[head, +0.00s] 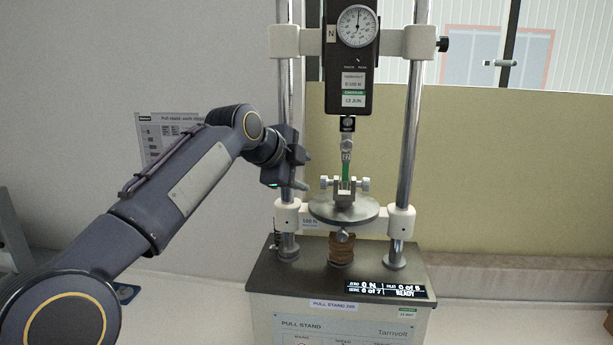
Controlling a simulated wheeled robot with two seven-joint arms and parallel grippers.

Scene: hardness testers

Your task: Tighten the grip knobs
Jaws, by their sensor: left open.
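A pull stand (340,320) stands in front of me with a force gauge (350,75) between two chrome posts. Below the gauge hangs an upper grip (347,146) with a green strip (345,170) running down from it. The strip's lower end meets a lower grip with a silver knob on its left (325,183) and another on its right (365,184). This grip sits on a round metal plate (350,211). My left gripper (302,170) is open and empty, left of the lower grip and apart from its left knob. My right gripper is not in view.
The left post (290,120) stands close beside my left gripper, and the right post (409,140) is beyond the plate. A paper notice (165,135) hangs on the wall behind my arm. The white bench is clear at right.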

